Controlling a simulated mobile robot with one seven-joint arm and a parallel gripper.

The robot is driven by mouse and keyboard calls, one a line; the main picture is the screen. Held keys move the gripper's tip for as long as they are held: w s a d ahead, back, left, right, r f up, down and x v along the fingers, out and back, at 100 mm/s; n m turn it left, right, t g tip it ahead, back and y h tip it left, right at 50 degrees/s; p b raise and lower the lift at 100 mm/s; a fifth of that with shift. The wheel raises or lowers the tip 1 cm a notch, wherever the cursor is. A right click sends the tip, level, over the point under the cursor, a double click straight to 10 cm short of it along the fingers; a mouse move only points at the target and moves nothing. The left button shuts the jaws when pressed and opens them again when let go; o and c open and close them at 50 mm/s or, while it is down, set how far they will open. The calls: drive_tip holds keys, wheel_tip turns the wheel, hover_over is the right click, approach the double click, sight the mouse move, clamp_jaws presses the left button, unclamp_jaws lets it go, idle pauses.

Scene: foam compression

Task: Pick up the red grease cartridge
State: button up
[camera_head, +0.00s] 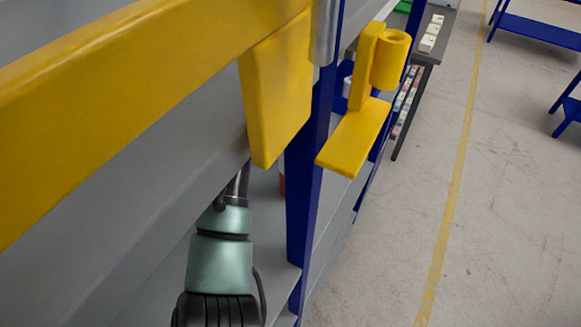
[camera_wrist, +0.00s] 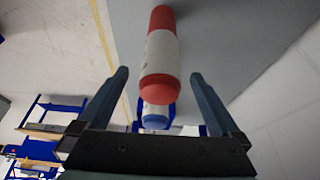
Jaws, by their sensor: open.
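The red grease cartridge (camera_wrist: 161,55) shows in the wrist view, red at both ends with a white label around its middle. My gripper (camera_wrist: 159,76) is open, with one dark finger on each side of the cartridge's near end in the picture. Gaps show on both sides, and neither finger appears to touch it. How deep the cartridge lies between the fingers is hard to tell. In the head view a thin red sliver (camera_head: 282,184), perhaps the cartridge, shows beside the yellow panel. That panel hides my fingertips there.
A white container with a blue end (camera_wrist: 155,116) stands behind the cartridge. In the head view, a yellow beam and hanging panel (camera_head: 277,90), a blue post (camera_head: 303,190) and a yellow bracket (camera_head: 355,140) crowd my arm. Open floor (camera_head: 510,200) lies to the right.

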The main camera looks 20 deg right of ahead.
drive_tip(key=b+x, duration=0.3)
drive_tip(key=x, duration=0.1)
drive_tip(key=shift+f, duration=0.4)
clamp_jaws()
drive_tip(key=shift+r, duration=0.1)
